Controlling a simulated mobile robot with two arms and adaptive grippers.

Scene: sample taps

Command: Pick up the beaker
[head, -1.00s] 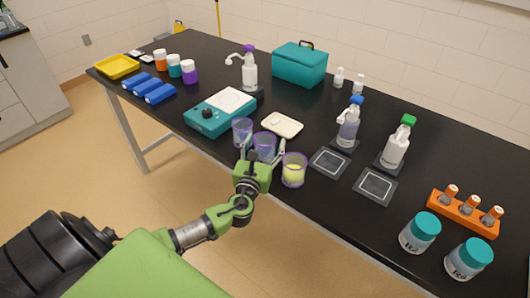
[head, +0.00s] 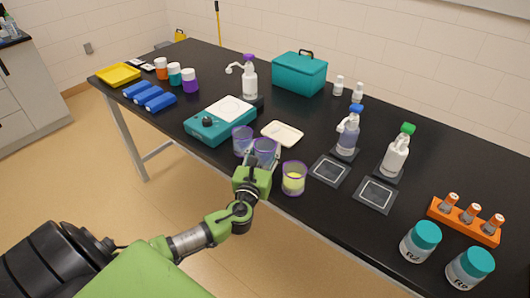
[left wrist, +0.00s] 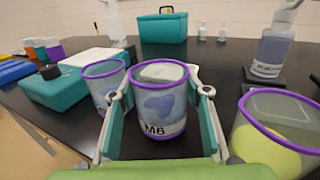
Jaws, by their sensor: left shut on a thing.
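Three purple-rimmed beakers stand near the table's front edge. The middle beaker (head: 264,152), labelled M6 in the left wrist view (left wrist: 158,105), is upright between the fingers of my left gripper (head: 262,165). The gripper is shut on it from the front. Another beaker (head: 242,140) stands just left of it, close to the left finger in the left wrist view (left wrist: 103,82). A beaker with yellow contents (head: 293,179) stands to the right, apart from the gripper. Whether the held beaker touches the table is hard to tell. My right gripper is not in view.
A teal hotplate stirrer (head: 215,122) and a white tray (head: 282,133) lie behind the beakers. Two pump bottles (head: 348,135) (head: 396,156) and two square pads (head: 330,170) (head: 376,194) are to the right. An orange vial rack (head: 463,220) and teal-lidded jars (head: 421,241) stand farther right.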

